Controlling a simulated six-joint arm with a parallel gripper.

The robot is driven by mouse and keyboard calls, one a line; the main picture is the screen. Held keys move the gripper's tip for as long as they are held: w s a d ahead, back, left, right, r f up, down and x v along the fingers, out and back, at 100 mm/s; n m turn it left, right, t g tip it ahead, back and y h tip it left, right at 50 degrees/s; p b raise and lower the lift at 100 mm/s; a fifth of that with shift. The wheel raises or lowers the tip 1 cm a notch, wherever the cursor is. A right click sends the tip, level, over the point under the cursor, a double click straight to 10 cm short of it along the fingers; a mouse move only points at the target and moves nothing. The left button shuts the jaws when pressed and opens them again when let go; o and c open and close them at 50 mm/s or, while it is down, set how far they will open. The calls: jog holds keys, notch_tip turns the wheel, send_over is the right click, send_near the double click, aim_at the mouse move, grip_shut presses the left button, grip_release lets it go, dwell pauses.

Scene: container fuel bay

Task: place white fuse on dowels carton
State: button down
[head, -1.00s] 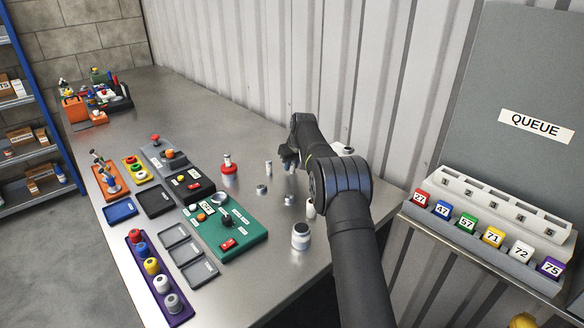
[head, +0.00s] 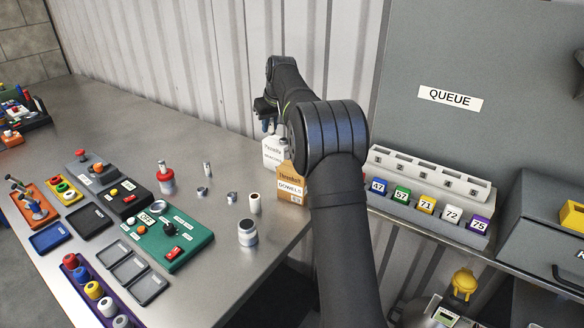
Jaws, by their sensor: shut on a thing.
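The dowels carton (head: 291,186) is a brown box with a white label, at the table's right edge against the wall. My arm covers its right side. My gripper (head: 266,124) is beyond it, up and to the left, above the white Pencils carton (head: 272,152). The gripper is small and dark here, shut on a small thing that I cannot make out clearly. I cannot tell for certain which thing is the white fuse. A small pale upright cylinder (head: 207,169) and a white cylinder with a brown top (head: 255,203) stand on the table.
A green switch panel (head: 172,243) lies nearer. The corrugated wall (head: 200,70) is behind. The QUEUE rack (head: 425,190) is to the right.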

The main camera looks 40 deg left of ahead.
jog(key=s+d+r+m, duration=0.1)
jog(key=d+r, duration=0.2)
jog(key=d, duration=0.8)
jog(key=s+d+r+m, duration=0.1)
jog(key=d+r+m, duration=0.1)
jog(key=d, duration=1)
jog(key=t, duration=0.1)
send_over(294, 183)
jog(key=w+a, duration=0.2)
jog(key=w, duration=0.1)
jog(key=shift+h, duration=0.3)
notch_tip(294, 183, down, 7)
jog(key=shift+r, duration=0.2)
jog(key=shift+f, duration=2)
jog(key=c, duration=1.7)
grip_release()
jog(key=shift+f, duration=0.15)
jog(key=o, duration=0.4)
